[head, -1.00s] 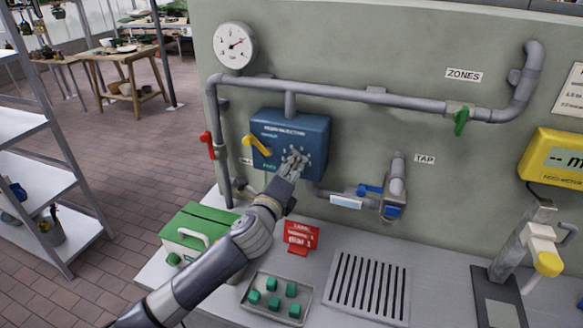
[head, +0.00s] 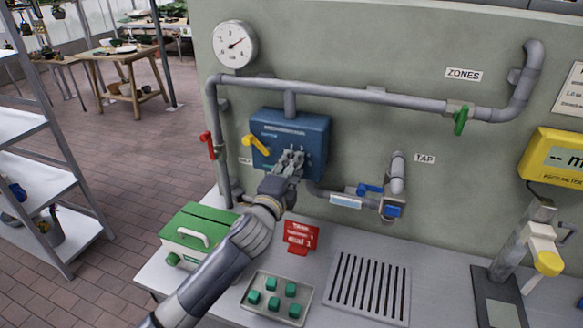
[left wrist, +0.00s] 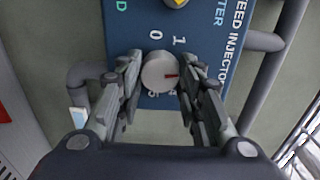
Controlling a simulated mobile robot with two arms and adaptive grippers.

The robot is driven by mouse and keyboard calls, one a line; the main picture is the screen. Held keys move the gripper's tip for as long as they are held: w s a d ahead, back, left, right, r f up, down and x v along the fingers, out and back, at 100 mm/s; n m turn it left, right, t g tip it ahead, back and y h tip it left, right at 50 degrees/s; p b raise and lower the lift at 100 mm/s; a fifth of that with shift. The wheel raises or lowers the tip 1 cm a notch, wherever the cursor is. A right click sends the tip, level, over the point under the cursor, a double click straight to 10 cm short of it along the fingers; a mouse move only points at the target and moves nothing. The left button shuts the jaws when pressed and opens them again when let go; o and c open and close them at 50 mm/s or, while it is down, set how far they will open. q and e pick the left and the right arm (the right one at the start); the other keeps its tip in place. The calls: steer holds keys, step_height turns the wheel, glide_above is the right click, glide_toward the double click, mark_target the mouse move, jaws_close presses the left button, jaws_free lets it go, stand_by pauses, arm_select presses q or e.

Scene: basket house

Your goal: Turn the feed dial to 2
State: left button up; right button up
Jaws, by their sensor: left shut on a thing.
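The feed dial (left wrist: 154,72) is a round grey knob on the front of the blue feed injector box (head: 315,135). Its red mark points to the right in the left wrist view, towards a finger that hides the numbers there. The numbers 0 and 1 show above the dial, and 4 and 5 partly below it. My left gripper (head: 291,162) is shut on the dial, one finger on each side; it also shows in the left wrist view (left wrist: 159,80). In the head view the fingers cover the dial. My right gripper is not in view.
A yellow lever (head: 256,144) sits on the box's left side, with a red valve handle (head: 207,145) further left. A grey pipe (head: 350,92) runs above. Below are a green-lidded box (head: 203,226), a red sign (head: 301,237) and a tray (head: 250,312) of green pieces.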

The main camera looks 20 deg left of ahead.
arm_select(q)
steer(key=shift+n, duration=0.8)
steer(key=o, duration=1.1)
steer(key=s, duration=1.2)
steer(key=shift+a, duration=0.25)
